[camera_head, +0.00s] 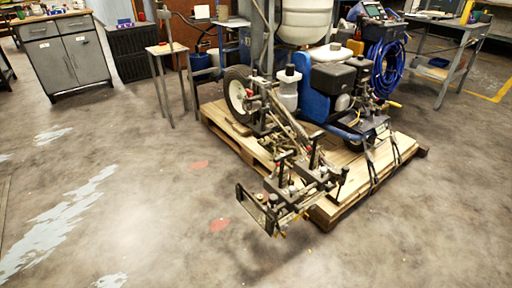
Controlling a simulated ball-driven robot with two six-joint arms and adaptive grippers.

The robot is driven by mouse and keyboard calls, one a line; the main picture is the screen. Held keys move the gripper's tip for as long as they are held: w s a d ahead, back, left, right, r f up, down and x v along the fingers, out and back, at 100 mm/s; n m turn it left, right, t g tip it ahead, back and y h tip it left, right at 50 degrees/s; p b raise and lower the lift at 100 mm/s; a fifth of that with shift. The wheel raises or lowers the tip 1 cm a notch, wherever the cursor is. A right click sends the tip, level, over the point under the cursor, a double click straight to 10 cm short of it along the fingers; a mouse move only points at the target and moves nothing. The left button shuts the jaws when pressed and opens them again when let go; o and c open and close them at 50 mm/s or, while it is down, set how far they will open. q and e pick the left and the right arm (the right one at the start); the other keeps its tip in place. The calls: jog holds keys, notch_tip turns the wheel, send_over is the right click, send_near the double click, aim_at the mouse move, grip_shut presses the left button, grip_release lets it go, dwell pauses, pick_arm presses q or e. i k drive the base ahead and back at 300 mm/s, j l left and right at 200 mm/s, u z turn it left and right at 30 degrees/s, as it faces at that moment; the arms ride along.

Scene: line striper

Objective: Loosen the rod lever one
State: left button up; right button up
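A line striper (316,86) stands on a wooden pallet (378,158) right of centre. It has a blue body, a dark engine and a wheel (238,92) at its left. A dark metal frame of rods, clamps and small levers (290,190) reaches from it toward the front and overhangs the pallet's near edge. Several small levers and knobs show there, but they are too small for me to tell which is rod lever one or how tight it is. Neither of my grippers is in view.
A grey cabinet (72,62) stands at the back left and a small side table (166,49) left of the pallet. A workbench (446,30) is at the back right. A coiled blue hose (386,68) hangs on the machine. The floor in front and left is free.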

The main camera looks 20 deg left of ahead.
aim_at(308, 148)
jog(key=i+u, duration=0.1)
jog(key=u, duration=0.3)
jog(key=l+u, duration=0.1)
jog(key=u, duration=0.3)
jog(key=i+l+u, duration=0.1)
jog(key=u, duration=0.3)
jog(key=l+u, duration=0.15)
jog(key=u, duration=0.25)
jog(key=i+l+u, duration=0.2)
jog(key=l+u, duration=0.2)
jog(key=l, duration=0.75)
jog(key=l+u, duration=0.4)
jog(key=l, duration=0.75)
